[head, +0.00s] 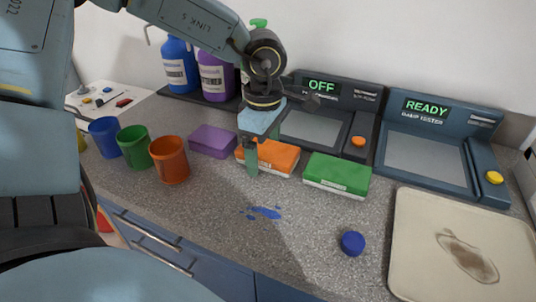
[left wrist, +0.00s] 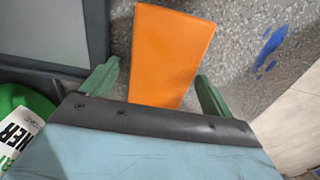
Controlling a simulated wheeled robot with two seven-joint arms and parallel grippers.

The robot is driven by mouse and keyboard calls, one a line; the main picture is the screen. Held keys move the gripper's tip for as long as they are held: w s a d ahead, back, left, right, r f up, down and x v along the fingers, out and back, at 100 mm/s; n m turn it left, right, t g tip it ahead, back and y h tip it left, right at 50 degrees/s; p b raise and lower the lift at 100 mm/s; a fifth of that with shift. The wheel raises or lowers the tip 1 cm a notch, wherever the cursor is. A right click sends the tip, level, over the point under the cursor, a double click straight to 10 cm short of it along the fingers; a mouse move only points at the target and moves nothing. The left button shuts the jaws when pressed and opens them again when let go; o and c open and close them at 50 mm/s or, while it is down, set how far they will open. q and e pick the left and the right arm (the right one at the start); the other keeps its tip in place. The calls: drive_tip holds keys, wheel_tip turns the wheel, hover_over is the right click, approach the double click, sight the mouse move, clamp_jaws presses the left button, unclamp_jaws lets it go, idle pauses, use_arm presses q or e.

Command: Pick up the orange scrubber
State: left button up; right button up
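The orange scrubber (head: 281,159) lies flat on the speckled counter between a purple scrubber (head: 213,140) and a green scrubber (head: 338,174). My left gripper (head: 251,165) is over its left part in the head view and hides some of it. In the left wrist view the left gripper (left wrist: 158,85) is open, with one green finger on each side of the orange scrubber (left wrist: 170,55). Both fingers stand apart from its sides. I cannot tell the exact height of the fingertips. My right gripper is not in view.
Blue, green and orange cups (head: 169,160) stand at the left. Bottles (head: 215,78) and two testers (head: 428,150) stand behind. A blue spill (head: 265,212), a blue cap (head: 352,243) and a stained tray (head: 408,245) are in front and right. The front middle counter is mostly clear.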

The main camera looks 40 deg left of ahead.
sight(264, 147)
use_arm(q)
drive_tip(key=c, duration=1.1)
drive_tip(key=shift+o, duration=0.2)
